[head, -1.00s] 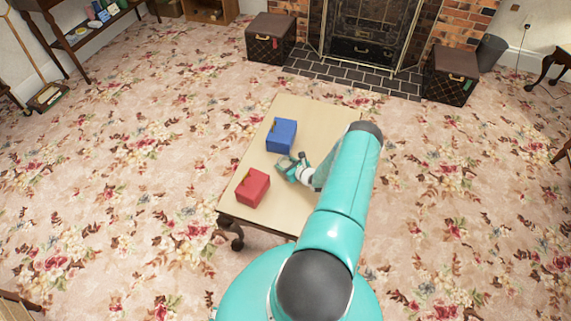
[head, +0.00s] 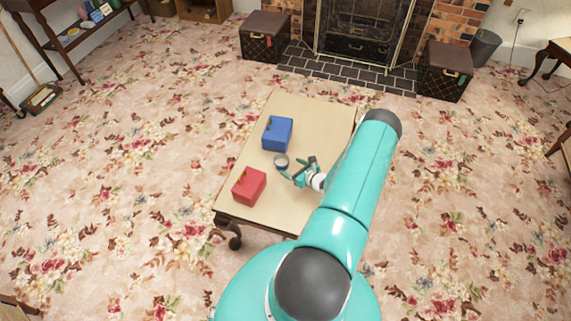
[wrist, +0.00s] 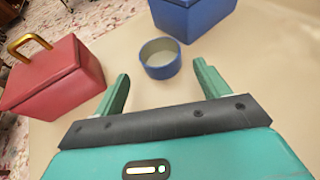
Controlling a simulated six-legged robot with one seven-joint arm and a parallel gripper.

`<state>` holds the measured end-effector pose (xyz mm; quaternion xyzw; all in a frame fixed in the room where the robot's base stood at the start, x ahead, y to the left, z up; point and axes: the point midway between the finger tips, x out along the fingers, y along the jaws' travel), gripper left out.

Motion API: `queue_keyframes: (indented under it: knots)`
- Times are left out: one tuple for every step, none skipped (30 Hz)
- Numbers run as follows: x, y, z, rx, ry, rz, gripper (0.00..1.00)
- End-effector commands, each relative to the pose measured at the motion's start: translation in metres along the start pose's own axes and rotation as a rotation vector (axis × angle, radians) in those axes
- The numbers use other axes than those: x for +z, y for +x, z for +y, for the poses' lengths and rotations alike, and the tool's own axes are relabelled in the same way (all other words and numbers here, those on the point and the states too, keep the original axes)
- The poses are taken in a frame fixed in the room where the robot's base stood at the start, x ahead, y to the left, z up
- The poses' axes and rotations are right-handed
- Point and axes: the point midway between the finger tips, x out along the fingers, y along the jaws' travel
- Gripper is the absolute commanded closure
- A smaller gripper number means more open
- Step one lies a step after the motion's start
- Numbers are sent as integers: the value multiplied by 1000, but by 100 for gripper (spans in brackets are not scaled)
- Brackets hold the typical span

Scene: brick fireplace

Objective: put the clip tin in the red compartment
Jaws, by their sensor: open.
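The clip tin appears to be the small round blue tin with a pale inside, on the table between the two boxes in the head view (head: 281,161); it also shows in the wrist view (wrist: 160,58). The red compartment is a red box (head: 249,187) at the table's near left, with a gold handle in the wrist view (wrist: 60,85). I cannot see into it. My gripper (head: 297,172) is open and empty, just right of the tin. In the wrist view its fingers (wrist: 162,72) point toward the tin, which lies just beyond the fingertips.
A blue box (head: 277,134) stands behind the tin on the wooden table (head: 310,115). The table's right part is partly hidden by my arm. Two dark trunks (head: 265,37) (head: 445,72) flank the fireplace at the back. Flowered carpet surrounds the table.

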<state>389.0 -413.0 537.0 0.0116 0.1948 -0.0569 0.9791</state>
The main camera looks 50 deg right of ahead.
Motion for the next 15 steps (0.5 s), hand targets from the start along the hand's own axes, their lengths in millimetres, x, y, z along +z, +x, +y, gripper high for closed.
queue_keyframes:
  knots:
    - [1,-10,0,-1,1,0,25]
    - [1,-16,0,-1,0,0,25]
    - [0,-22,0,-1,0,1,25]
    - [0,-26,-1,-1,0,1,25]
    - [0,-30,-1,-1,-1,0,25]
    - [1,-34,0,-1,-1,-1,25]
    - [1,-36,0,0,-1,-1,25]
    - [1,-37,0,0,-1,-1,25]
    - [0,-39,0,0,-1,-1,25]
    - [0,-40,0,0,-1,-1,25]
    - [0,-40,0,1,-1,-1,25]
    - [0,-40,0,1,-1,-1,25]
    - [0,-40,0,1,-1,-1,25]
    - [1,-40,0,1,-2,-1,25]
    - [3,-40,1,5,-7,-2,25]
